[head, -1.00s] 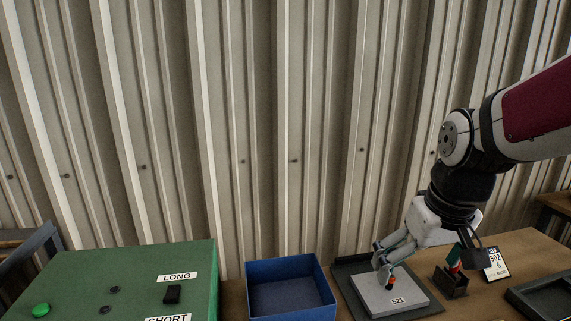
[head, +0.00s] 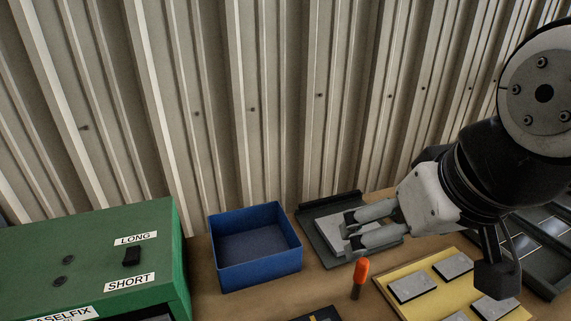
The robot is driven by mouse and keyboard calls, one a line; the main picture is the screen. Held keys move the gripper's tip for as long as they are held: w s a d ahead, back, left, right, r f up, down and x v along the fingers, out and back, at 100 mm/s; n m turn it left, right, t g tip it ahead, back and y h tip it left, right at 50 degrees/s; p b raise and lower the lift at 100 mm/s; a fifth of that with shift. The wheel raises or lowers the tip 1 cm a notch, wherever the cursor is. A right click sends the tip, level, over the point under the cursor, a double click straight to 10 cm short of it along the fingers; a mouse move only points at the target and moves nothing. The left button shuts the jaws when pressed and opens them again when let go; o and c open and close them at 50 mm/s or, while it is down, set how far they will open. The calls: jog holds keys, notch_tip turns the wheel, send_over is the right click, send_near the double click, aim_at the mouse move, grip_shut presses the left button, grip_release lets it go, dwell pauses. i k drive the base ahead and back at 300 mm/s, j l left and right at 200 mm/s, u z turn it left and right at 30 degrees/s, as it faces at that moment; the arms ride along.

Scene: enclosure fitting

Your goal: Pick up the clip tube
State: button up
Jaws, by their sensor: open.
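My gripper (head: 351,232) is open, its two fingers pointing left above the grey plate (head: 331,228) on a dark tray (head: 310,231). Nothing shows between the fingers. A slim upright piece with an orange top and dark lower part (head: 361,268) stands just in front of the dark tray, below the gripper in the picture and apart from it. I cannot tell whether this is the clip tube. No other tube is plainly visible; my arm hides part of the right side.
A blue open bin (head: 255,281) stands left of the dark tray. A green box (head: 90,262) with a switch is farther left. A yellow board (head: 428,283) holds several grey plates. A dark tray (head: 545,279) lies at the right. A black object (head: 318,314) is cut off below.

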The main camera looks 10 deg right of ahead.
aim_at(360, 272)
jog(key=k+l+z, duration=0.15)
jog(key=k, duration=0.6)
jog(key=k+j+z, duration=0.15)
jog(key=j, duration=0.3)
jog(key=k+j+z, duration=0.2)
jog(key=j, duration=0.2)
jog(key=k+j+z, duration=0.15)
jog(key=j, duration=0.25)
jog(key=k+j+z, duration=0.2)
jog(key=j, duration=0.15)
